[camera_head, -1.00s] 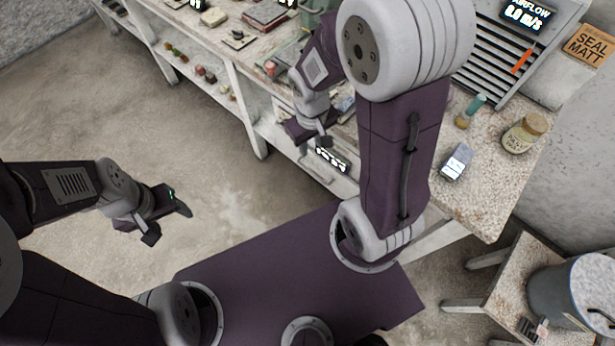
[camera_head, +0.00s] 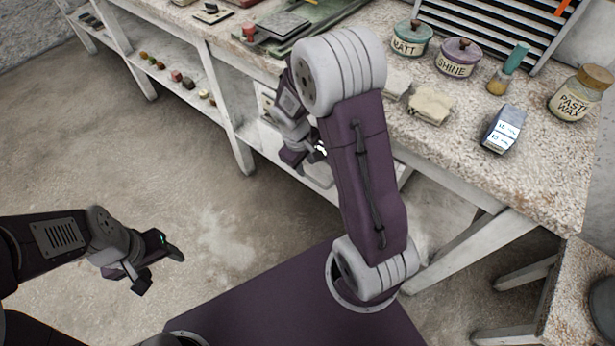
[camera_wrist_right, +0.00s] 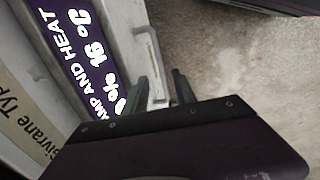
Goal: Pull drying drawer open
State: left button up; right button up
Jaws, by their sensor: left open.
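The drying drawer (camera_wrist_right: 120,30) has a pale front with a glowing damp-and-heat display and a light bar handle (camera_wrist_right: 151,45), seen in the right wrist view. My right gripper (camera_wrist_right: 161,80) is at the lower end of the handle, with its two fingers apart on either side of it. A gap shows between the fingers, and no firm grip is visible. In the head view my right gripper (camera_head: 302,157) is below the bench edge, and my arm hides most of the drawer front. My left gripper (camera_head: 160,267) is open and empty over the floor, away from the bench.
A stool (camera_head: 570,285) stands at the lower right. The floor left of the bench is clear.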

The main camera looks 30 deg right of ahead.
aim_at(309, 176)
jog(key=f+b, duration=0.1)
jog(key=f, duration=0.3)
jog(key=d+f+b, duration=0.1)
jog(key=f, duration=0.1)
jog(key=shift+w+f+b, duration=0.15)
jog(key=shift+w+b, duration=0.05)
jog(key=shift+b, duration=0.15)
grip_shut()
dwell(0.9)
